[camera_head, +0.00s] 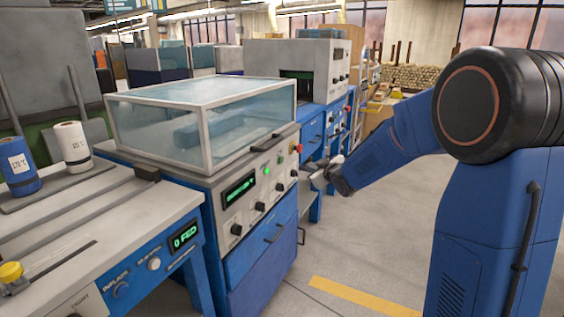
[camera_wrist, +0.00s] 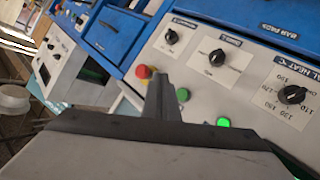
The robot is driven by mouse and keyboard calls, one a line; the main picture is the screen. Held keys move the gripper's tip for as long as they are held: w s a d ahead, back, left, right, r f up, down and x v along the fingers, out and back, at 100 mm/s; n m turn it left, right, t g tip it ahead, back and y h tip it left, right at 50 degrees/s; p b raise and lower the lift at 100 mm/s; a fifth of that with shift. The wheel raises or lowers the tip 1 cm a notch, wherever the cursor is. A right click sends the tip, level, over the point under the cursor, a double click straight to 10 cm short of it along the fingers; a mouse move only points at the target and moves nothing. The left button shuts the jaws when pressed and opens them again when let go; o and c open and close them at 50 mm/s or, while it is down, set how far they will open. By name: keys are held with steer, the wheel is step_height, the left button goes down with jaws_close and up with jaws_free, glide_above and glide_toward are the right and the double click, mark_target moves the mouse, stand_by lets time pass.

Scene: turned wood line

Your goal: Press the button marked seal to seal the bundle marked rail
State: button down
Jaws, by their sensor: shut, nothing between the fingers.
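The sealing machine's control panel (camera_head: 255,195) faces the aisle. The wrist view shows two green buttons: a lit one (camera_wrist: 223,122) and a darker one (camera_wrist: 182,95). No seal marking is readable on either. My gripper (camera_wrist: 160,82) is shut and empty, its tip in front of the panel, close to the darker button; contact cannot be told. In the head view my gripper (camera_head: 311,172) is right of the panel's far end. Under the clear hood (camera_head: 150,125) lies a blue bundle-like shape (camera_head: 205,130); its marking cannot be read.
A red mushroom button (camera_wrist: 145,72) is beside my gripper. Dark knobs line the panel, including a heat dial (camera_wrist: 291,95). A bench with blue (camera_head: 20,168) and white (camera_head: 72,145) rolls stands left. The floor aisle (camera_head: 370,250) is open at right.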

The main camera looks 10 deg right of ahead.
steer(key=w+a, duration=0.5)
steer(key=a, duration=0.2)
stand_by(0.4)
steer(key=shift+w+a, duration=0.15)
steer(key=shift+a, duration=0.05)
stand_by(1.9)
steer(key=shift+w+a, duration=0.15)
steer(key=shift+w+a, duration=0.2)
steer(key=shift+a, duration=0.1)
stand_by(0.8)
steer(key=shift+s+d, duration=0.1)
steer(key=shift+d, duration=0.05)
stand_by(0.3)
steer(key=shift+s+d, duration=0.4)
steer(key=shift+d, duration=0.05)
steer(key=shift+d, duration=0.1)
steer(key=shift+s+d, duration=0.75)
steer(key=shift+d, duration=0.25)
steer(key=shift+s+d, duration=0.7)
steer(key=shift+d, duration=0.25)
steer(key=shift+s, duration=0.1)
